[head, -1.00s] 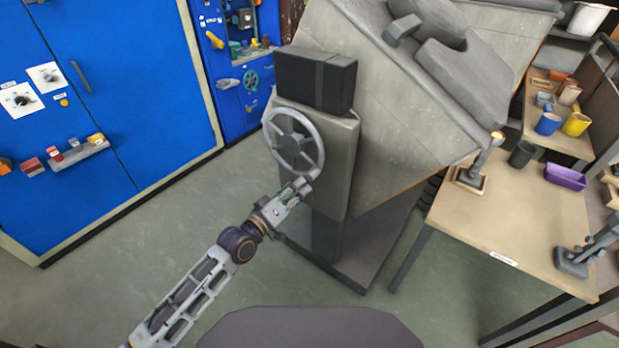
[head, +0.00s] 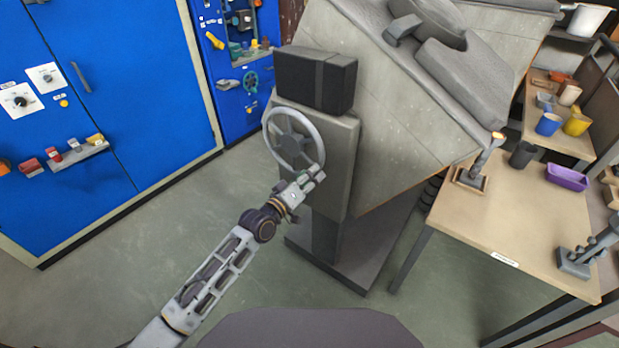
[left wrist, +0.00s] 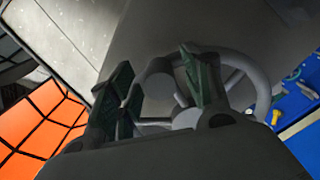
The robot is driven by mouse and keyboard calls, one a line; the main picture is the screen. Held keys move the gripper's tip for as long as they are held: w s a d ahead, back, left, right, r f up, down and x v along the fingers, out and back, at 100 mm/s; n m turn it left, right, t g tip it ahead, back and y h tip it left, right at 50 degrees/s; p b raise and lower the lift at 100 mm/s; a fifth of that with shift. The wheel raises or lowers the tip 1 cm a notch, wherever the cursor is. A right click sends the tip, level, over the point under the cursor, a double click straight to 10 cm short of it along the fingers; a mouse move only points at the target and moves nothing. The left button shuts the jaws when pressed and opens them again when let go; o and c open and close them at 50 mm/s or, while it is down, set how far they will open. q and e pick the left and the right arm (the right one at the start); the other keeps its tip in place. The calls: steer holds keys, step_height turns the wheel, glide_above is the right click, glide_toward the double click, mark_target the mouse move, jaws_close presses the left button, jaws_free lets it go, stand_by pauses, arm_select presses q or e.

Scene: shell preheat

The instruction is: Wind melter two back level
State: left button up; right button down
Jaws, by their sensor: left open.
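The melter is a large grey body (head: 395,120) that sits at a slant against its grey stand (head: 334,190) in the head view. A grey handwheel (head: 269,125) with spokes and a dark hub is on the stand's front, below a black box (head: 315,80). My left gripper (head: 317,177) is open at the wheel's lower right rim. In the left wrist view its two green-padded fingers (left wrist: 158,85) stand apart, with the wheel (left wrist: 262,88) behind and between them. I cannot tell whether they touch the rim. My right gripper is not in view.
A workbench (head: 500,225) with a purple tray (head: 566,177) and a dark cup (head: 522,154) stands at right. Blue cabinets (head: 120,90) with knobs line the left. The floor (head: 130,270) between is clear.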

arm_select(q)
steer(key=c, duration=1.1)
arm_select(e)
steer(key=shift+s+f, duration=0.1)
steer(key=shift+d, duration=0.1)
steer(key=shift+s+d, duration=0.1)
